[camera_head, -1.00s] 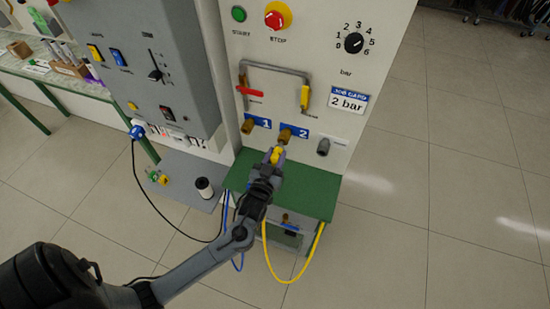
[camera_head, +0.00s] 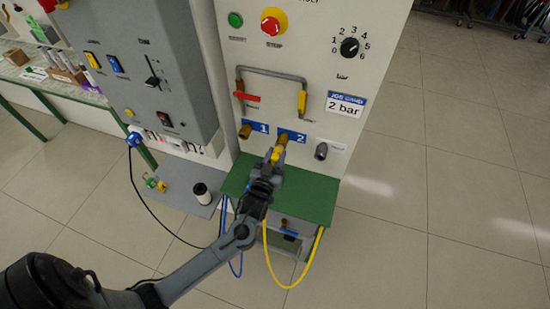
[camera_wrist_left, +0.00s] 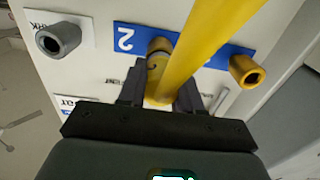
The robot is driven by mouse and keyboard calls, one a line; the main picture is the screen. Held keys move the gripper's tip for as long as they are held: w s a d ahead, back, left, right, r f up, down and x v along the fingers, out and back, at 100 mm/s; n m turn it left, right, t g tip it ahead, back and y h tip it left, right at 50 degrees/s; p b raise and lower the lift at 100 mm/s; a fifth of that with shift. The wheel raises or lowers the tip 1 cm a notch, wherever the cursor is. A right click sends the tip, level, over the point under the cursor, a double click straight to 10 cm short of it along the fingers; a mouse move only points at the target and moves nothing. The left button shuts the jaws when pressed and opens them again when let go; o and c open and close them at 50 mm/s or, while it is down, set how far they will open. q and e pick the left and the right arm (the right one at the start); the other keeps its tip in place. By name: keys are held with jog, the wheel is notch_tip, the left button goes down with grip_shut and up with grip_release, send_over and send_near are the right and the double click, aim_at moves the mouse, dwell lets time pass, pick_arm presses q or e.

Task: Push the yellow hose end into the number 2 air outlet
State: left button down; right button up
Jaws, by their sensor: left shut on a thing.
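My left gripper (camera_head: 275,160) is shut on the yellow hose end (camera_head: 277,154), in front of the panel just below the number 2 air outlet (camera_head: 283,138). In the left wrist view the hose end (camera_wrist_left: 156,86) sits between the two fingers, lined up with the brass number 2 outlet (camera_wrist_left: 159,46). The two appear to meet, but I cannot tell how far in the hose end is. The yellow hose (camera_wrist_left: 205,42) crosses close to the camera and hides part of the joint. In the head view it hangs in a loop (camera_head: 290,286) below the green shelf. My right gripper is out of view.
The brass number 1 outlet (camera_head: 245,131) is left of number 2, and a grey outlet (camera_head: 321,151) is right. The green shelf (camera_head: 312,196) lies below them. The pipe with a red lever (camera_head: 246,96) and yellow lever (camera_head: 302,100) is above. Floor is clear at right.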

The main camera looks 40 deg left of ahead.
pick_arm(q)
jog(key=c, duration=0.7)
grip_release()
jog(key=shift+w+a, duration=0.1)
jog(key=shift+w, duration=0.1)
jog(key=shift+s, duration=0.15)
jog(key=shift+p+v, duration=0.3)
jog(key=shift+v, duration=5.1)
